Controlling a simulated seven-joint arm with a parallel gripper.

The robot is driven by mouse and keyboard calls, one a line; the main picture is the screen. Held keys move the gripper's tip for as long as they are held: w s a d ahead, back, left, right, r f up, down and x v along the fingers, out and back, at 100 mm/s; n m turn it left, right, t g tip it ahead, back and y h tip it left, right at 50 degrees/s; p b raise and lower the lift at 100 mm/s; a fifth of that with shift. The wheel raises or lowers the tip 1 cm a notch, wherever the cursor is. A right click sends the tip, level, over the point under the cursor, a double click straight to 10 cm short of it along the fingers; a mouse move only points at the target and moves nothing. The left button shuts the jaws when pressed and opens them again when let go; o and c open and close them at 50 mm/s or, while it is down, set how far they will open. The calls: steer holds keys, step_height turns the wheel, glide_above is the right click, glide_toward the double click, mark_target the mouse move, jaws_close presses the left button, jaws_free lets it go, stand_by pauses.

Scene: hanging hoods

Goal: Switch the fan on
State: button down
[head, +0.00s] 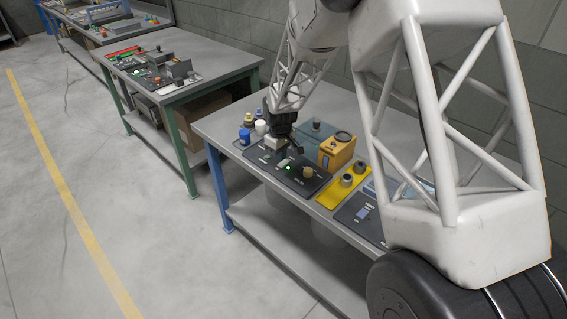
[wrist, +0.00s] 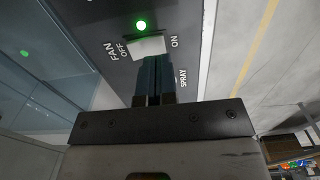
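The fan switch (wrist: 147,47) is a pale rocker on a dark control panel (wrist: 90,12), seen in the wrist view between the labels OFF on the left and ON on the right. A lit green lamp (wrist: 141,25) sits beside it. The lamp also shows in the head view (head: 289,167), on the dark panel (head: 310,184). My gripper (wrist: 154,60) has its two blue-grey fingers together, with nothing seen between them. Their tips are at the rocker's near edge and overlap it in the picture; I cannot tell whether they touch. Which way the rocker is tilted is unclear.
A SPRAY label (wrist: 181,78) is on the panel beside my fingers. Glass-like panes (wrist: 35,65) stand left of the panel.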

steer(key=shift+r, duration=2.15)
steer(key=s+d+r+m, duration=0.1)
steer(key=s+d+r, duration=0.3)
steer(key=s+r, duration=0.2)
steer(key=s+d+r+m+t, duration=0.1)
steer(key=s+d+r+m, duration=0.15)
steer(key=s+r, duration=0.4)
steer(key=s+d+r+m, duration=0.1)
steer(key=s+d+r, duration=0.3)
steer(key=s+r, duration=0.25)
steer(key=s+d+r+m, duration=0.1)
steer(key=s+d, duration=0.1)
steer(key=s, duration=0.6)
steer(key=s+d+r+m+t, duration=0.1)
steer(key=s+d+m, duration=0.1)
steer(key=s, duration=0.7)
steer(key=s+d+r+m, duration=0.1)
steer(key=s+d, duration=0.1)
steer(key=s, duration=0.6)
steer(key=shift+s+d+r+m+t, duration=0.15)
steer(key=shift+d+r+m+t, duration=0.15)
steer(key=shift+d+m, duration=0.05)
